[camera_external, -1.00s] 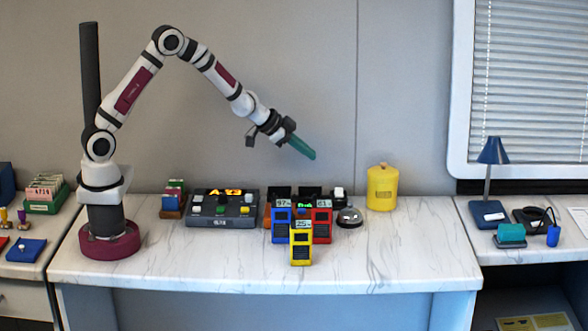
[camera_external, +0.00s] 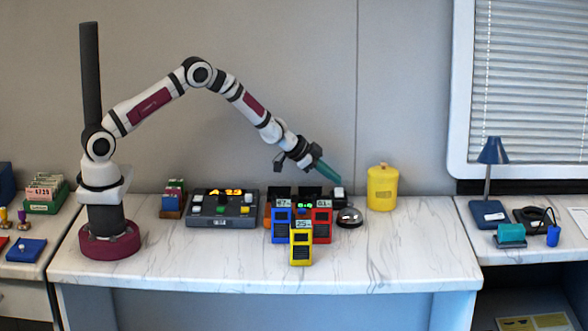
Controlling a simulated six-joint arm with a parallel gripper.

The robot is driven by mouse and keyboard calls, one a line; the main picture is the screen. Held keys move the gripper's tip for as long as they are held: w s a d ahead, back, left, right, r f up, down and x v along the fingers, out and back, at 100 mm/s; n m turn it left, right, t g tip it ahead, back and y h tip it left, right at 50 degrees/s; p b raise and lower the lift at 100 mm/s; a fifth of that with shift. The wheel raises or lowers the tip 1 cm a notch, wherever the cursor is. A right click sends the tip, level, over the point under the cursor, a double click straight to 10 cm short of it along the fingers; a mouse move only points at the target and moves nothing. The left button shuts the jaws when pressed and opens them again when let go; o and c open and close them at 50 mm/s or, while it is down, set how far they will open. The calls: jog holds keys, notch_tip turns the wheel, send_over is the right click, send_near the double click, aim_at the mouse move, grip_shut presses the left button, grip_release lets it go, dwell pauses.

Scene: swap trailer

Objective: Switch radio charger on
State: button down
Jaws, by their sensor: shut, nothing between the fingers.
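The black radio charger (camera_external: 308,193) stands on the marble counter, partly hidden behind the radios. A white block (camera_external: 338,193), possibly its switch, is at its right end. A blue radio (camera_external: 283,228) and a red radio (camera_external: 321,227) stand upright in front of it. A yellow radio (camera_external: 301,249) stands in front of these two. My gripper (camera_external: 337,179) is shut and empty, its green fingers pointing down and right. In the picture, the fingertips are just above the white block; I cannot tell whether they touch it.
A silver bell (camera_external: 349,217) sits just right of the radios, and a yellow canister (camera_external: 382,188) stands farther right. A control console (camera_external: 222,210) with a lit display is left of the charger. The front of the counter (camera_external: 400,262) is clear.

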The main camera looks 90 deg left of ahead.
jog(key=shift+a+f, duration=0.35)
jog(key=shift+f, duration=0.55)
